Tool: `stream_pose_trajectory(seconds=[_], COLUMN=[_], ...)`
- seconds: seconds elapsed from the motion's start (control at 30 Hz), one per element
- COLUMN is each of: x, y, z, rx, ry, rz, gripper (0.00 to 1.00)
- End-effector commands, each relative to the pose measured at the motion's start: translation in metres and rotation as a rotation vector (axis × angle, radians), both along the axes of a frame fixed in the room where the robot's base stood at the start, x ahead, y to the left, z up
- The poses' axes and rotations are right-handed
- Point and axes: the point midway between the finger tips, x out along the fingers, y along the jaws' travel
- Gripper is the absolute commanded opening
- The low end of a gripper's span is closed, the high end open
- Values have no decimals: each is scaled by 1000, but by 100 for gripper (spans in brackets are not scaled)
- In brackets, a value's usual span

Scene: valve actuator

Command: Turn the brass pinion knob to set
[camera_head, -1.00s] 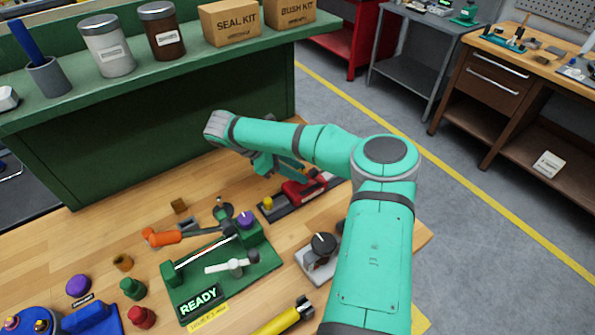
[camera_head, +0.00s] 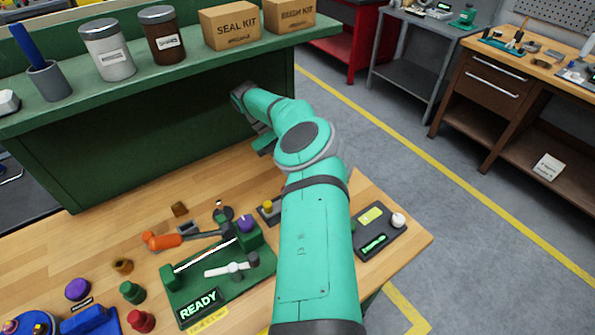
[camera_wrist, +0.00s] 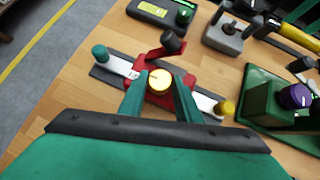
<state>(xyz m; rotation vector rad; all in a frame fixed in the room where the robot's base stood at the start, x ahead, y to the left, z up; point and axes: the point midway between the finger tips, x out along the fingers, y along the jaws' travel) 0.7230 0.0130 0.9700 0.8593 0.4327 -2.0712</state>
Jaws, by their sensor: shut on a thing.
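The brass pinion knob (camera_wrist: 158,82) is round and yellow, with a thin mark on its top. It sits on a red carriage (camera_wrist: 152,102) on a grey rail with white strips. In the wrist view, the two teal fingers of my gripper (camera_wrist: 160,88) stand on either side of the knob and are shut on it. A red arm with a dark ball end (camera_wrist: 172,42) rises behind the knob. In the head view my arm hides the carriage and knob; only the rail's yellow end knob (camera_head: 268,207) shows at its left end.
A teal-green knob (camera_wrist: 100,53) and the yellow knob (camera_wrist: 226,107) stand at the rail's ends. A green fixture marked READY (camera_head: 198,304) lies to the left, with a purple knob (camera_head: 247,223). A dark box (camera_head: 380,232) with a green display is right of my arm.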

Motion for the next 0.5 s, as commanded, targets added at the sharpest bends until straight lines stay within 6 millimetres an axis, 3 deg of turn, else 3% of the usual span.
stream_pose_trajectory(seconds=[0.5], x=[1], y=[-1], z=[0], rx=[-2], ry=[1], rz=[-83], gripper=[8])
